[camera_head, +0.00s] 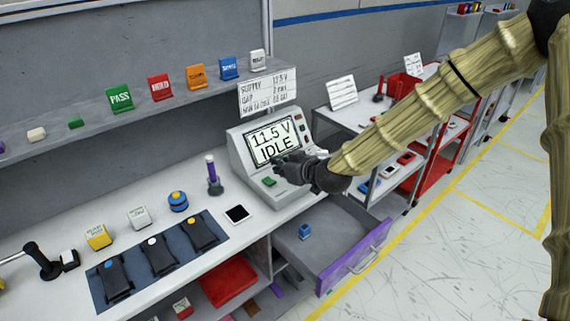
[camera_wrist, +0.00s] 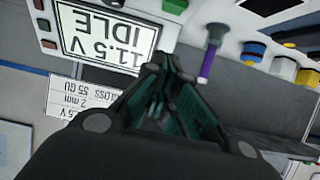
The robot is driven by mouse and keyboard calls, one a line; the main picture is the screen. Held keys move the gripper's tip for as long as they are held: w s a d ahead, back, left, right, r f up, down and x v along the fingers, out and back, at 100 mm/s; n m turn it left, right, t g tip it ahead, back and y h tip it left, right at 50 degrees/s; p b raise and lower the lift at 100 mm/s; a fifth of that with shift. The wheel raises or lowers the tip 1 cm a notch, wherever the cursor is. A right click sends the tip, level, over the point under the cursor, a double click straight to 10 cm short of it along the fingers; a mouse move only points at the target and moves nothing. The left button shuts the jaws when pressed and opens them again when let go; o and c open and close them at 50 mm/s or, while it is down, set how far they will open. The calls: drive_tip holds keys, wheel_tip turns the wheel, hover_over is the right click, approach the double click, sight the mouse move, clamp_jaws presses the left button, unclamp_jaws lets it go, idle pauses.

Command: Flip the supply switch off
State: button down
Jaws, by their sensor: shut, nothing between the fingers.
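The grey supply unit (camera_head: 240,143) stands at the right end of the bench. Its screen (camera_head: 274,140) reads 11.5 V IDLE; the screen also shows upside down in the wrist view (camera_wrist: 107,32). A green button (camera_head: 268,182) sits on the unit's sloped lower front. Small reddish controls (camera_wrist: 47,44) lie beside the screen in the wrist view. I cannot tell which part is the supply switch; my gripper hides part of the panel. My gripper (camera_head: 279,163) is shut and empty, in front of the panel just below the screen. Its fingers (camera_wrist: 163,62) show closed together in the wrist view. Contact cannot be told.
A blue mat (camera_head: 95,288) holds several black devices. An open drawer (camera_head: 335,240) with a blue block juts out below. A grey cart (camera_head: 345,120) stands to the right.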

sight(273, 184)
drive_tip(key=p+x, duration=0.1)
drive_tip(key=x, duration=0.4)
drive_tip(key=shift+d, duration=0.15)
drive_tip(key=shift+f+p, duration=0.3)
drive_tip(key=shift+p, duration=0.1)
drive_tip(key=shift+s+d+f+p, duration=0.1)
drive_tip(key=shift+s+f+p, duration=0.3)
drive_tip(key=shift+f, duration=1.2)
drive_tip(key=shift+d+f, duration=0.1)
